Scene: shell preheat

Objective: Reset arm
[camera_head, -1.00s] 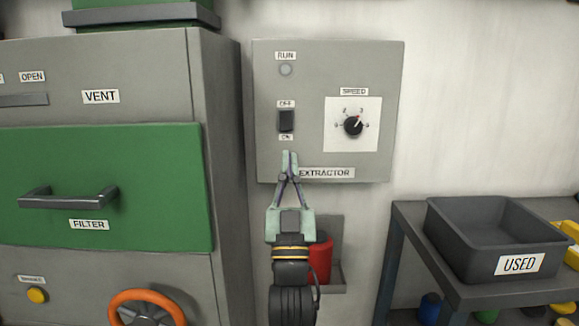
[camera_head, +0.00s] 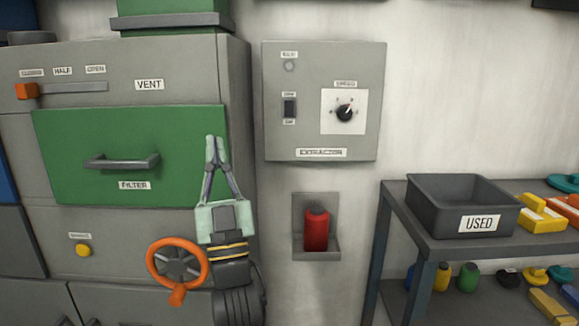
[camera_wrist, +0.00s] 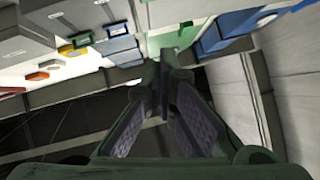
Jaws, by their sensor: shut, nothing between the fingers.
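My gripper (camera_head: 214,148) points upward in the head view, its two fingers together with nothing between them. It is in front of the right edge of the green filter drawer (camera_head: 75,150), left of the extractor box (camera_head: 275,110). In the wrist view the closed fingers (camera_wrist: 163,95) fill the middle of the picture, apart from any object. My arm rises from the bottom of the head view, beside the orange handwheel (camera_head: 160,274).
A grey cabinet (camera_head: 190,70) with a vent slider (camera_head: 27,91) stands at left. A red cylinder (camera_head: 316,230) sits in a wall holder. A shelf at right bears the dark USED bin (camera_head: 440,212) and several coloured parts. The wall between box and shelf is bare.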

